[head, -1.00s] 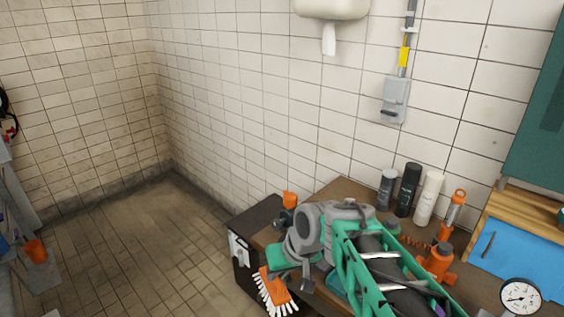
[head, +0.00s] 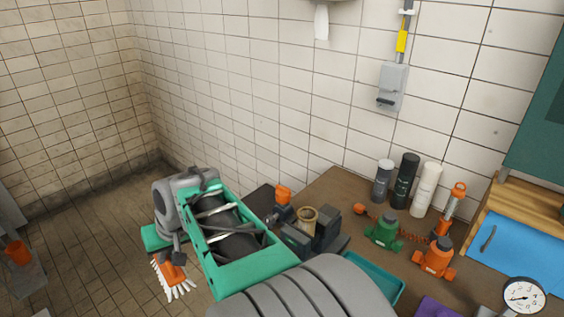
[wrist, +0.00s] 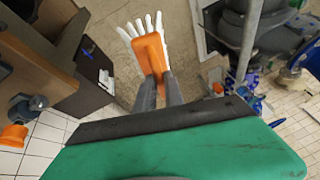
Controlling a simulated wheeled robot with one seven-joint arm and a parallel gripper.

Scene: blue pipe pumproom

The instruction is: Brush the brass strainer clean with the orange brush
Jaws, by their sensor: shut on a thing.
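The orange brush (head: 172,272) with white bristles hangs from my gripper (head: 179,256), to the left of the bench and over the floor. In the wrist view the orange brush (wrist: 150,50) sits between the two grey fingers of my gripper (wrist: 158,80), which are shut on it. Its bristles fan out away from the fingers. The brass strainer (head: 307,216) looks like a short tan cylinder. It stands upright in a dark vise (head: 325,228) near the bench's left end, apart from the brush and to its right.
On the bench (head: 335,188) stand several bottles (head: 405,182), a green jack-like object (head: 384,232), an orange one (head: 435,258) and a teal tray (head: 375,277). An orange item (head: 283,194) is behind the vise. A blue mat (head: 520,255) lies at right.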

